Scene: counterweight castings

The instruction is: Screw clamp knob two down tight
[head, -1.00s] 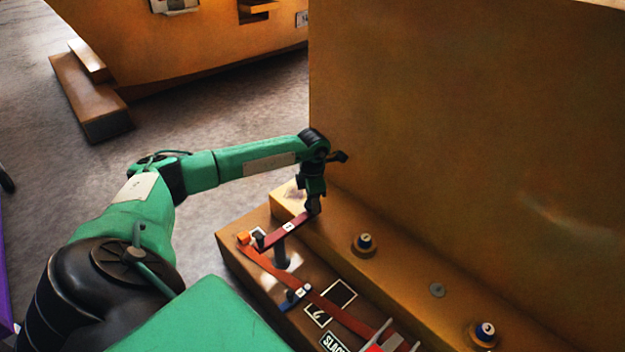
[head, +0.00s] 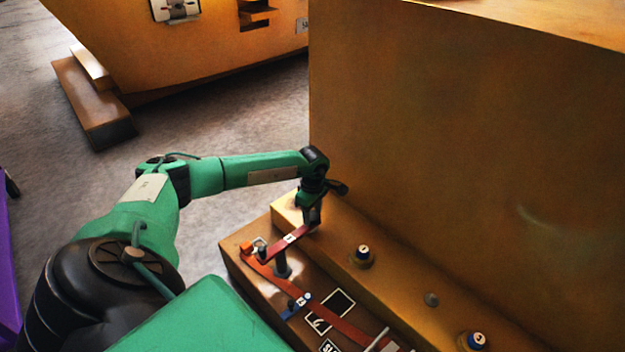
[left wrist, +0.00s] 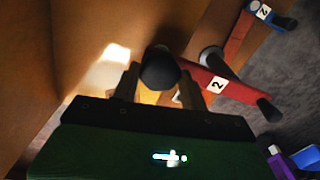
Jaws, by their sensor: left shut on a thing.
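My left gripper (head: 312,216) reaches down at the far end of a red clamp bar (head: 290,239) on the brown ledge. In the left wrist view my left gripper (left wrist: 160,88) is shut on a dark round knob, clamp knob two (left wrist: 160,68), which sits between the two fingers. The red bar with a white 2 label (left wrist: 217,84) runs off to the right of the knob there, ending in a dark tip. The fingers hide the knob's lower part, so its thread and seating cannot be seen. My right gripper is not in view.
Two other numbered knobs stand on the upper step, one mid-step (head: 364,252) and one nearer (head: 477,340). A tall brown wall (head: 450,150) rises close right of my gripper.

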